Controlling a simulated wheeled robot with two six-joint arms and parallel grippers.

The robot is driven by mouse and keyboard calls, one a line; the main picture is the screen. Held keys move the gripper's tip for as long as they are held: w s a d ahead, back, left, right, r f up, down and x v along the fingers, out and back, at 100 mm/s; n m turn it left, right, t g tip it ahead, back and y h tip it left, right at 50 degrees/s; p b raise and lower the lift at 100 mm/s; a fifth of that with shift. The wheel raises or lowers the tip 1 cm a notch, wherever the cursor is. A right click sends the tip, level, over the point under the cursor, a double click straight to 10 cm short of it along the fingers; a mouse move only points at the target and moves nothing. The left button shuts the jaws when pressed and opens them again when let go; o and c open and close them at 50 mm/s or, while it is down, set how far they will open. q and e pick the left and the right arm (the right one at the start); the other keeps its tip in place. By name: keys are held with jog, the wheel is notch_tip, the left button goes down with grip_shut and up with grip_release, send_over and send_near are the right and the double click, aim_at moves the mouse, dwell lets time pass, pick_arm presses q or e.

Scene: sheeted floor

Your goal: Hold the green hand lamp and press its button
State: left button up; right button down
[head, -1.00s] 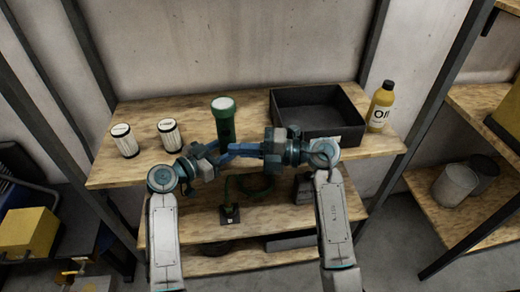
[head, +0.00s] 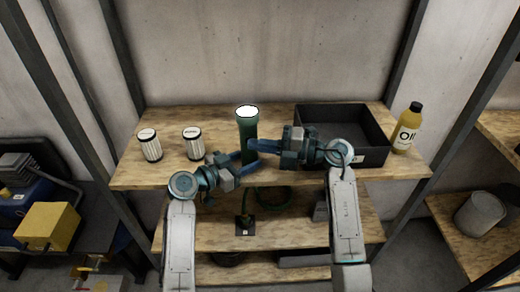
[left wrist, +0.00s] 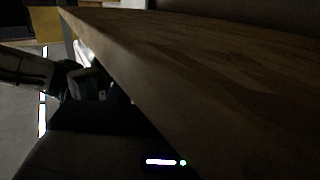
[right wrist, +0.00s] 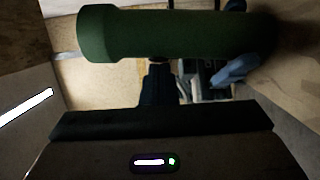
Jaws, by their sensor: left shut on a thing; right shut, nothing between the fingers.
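The green hand lamp (head: 249,130) stands upright near the front of the shelf, its round face bright white. My left gripper (head: 243,158) is shut on the lamp low on its body. My right gripper (head: 257,146) is shut and empty, its tips at the lamp's right side. In the right wrist view the lamp (right wrist: 170,35) lies across the top, and the dark fingertips (right wrist: 159,68) are right at its side; I cannot tell whether they touch. The button is hidden. The left wrist view is dark and does not show the lamp.
A black open bin (head: 345,150) and a yellow oil bottle (head: 407,130) stand to the right on the wooden shelf (head: 168,177). Two white canisters (head: 149,145) (head: 193,143) stand to the left. A green cable coil (head: 274,197) lies on the shelf below.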

pick_arm(q)
jog(key=shift+s, duration=0.1)
pick_arm(e)
jog(key=shift+f, duration=0.25)
pick_arm(q)
jog(key=shift+f, duration=0.1)
jog(key=shift+c, duration=0.2)
pick_arm(e)
jog(key=s+d, duration=0.6)
jog(key=d, duration=0.3)
jog(key=shift+s+d+r, duration=0.15)
jog(key=shift+d, duration=0.25)
pick_arm(q)
jog(key=o, duration=1.1)
